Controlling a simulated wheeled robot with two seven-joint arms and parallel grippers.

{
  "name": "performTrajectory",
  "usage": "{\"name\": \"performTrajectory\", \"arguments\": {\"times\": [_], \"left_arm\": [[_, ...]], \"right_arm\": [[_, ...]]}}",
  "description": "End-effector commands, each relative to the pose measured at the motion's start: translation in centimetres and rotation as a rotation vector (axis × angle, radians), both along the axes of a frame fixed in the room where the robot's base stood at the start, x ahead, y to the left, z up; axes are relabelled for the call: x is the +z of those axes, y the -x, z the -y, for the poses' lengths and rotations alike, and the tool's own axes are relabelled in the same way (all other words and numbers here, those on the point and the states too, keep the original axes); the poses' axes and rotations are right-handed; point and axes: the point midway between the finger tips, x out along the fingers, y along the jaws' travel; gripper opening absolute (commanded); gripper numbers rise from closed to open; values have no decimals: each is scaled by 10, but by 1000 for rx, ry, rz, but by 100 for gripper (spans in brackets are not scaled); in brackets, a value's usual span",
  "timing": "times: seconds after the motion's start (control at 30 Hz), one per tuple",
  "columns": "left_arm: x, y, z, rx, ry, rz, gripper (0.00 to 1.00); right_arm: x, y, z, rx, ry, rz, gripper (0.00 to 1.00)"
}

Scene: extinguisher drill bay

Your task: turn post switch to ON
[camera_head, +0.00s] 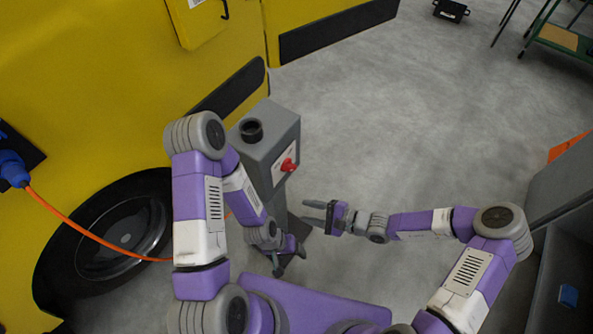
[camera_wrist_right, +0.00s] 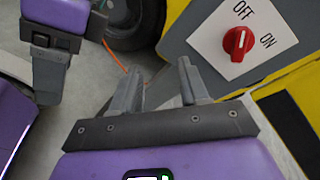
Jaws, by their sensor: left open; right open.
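The grey post (camera_head: 270,140) stands beside the yellow vehicle. Its red switch knob (camera_head: 288,165) sits on a white plate facing right. In the right wrist view the red knob (camera_wrist_right: 238,42) is at upper right, with OFF above it and ON to its right; its white mark points up toward OFF. My right gripper (camera_head: 306,213) is open and empty, below and right of the knob, apart from it. Its fingers (camera_wrist_right: 161,80) show left of and below the knob in the wrist view. My left gripper (camera_head: 290,263) is open, low near the post's foot, with nothing visible in it.
The yellow vehicle (camera_head: 90,80) with a dark wheel (camera_head: 120,240) fills the left. An orange cable (camera_head: 70,225) runs from a blue plug (camera_head: 14,170) behind my left arm. A grey cabinet (camera_head: 562,185) stands at right. The floor (camera_head: 400,120) right of the post is clear.

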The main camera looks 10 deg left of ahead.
Motion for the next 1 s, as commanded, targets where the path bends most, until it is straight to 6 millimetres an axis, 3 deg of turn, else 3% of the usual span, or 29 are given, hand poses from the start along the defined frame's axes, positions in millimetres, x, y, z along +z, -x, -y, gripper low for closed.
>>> {"name": "performTrajectory", "arguments": {"times": [0.1,0.23,0.37,0.7,1.0], "left_arm": [[-4,0,0,0,0,0,74],[-6,0,0,0,0,0,74],[-9,0,0,0,0,0,74],[-22,0,0,0,0,0,74],[-23,0,0,0,0,0,74]], "right_arm": [[30,-42,-4,-139,-161,36,45],[49,-65,-3,-219,-243,61,45],[53,-74,-13,-237,-262,68,45],[51,-90,-61,-233,-258,67,45],[53,-94,-72,-234,-256,65,45]]}}
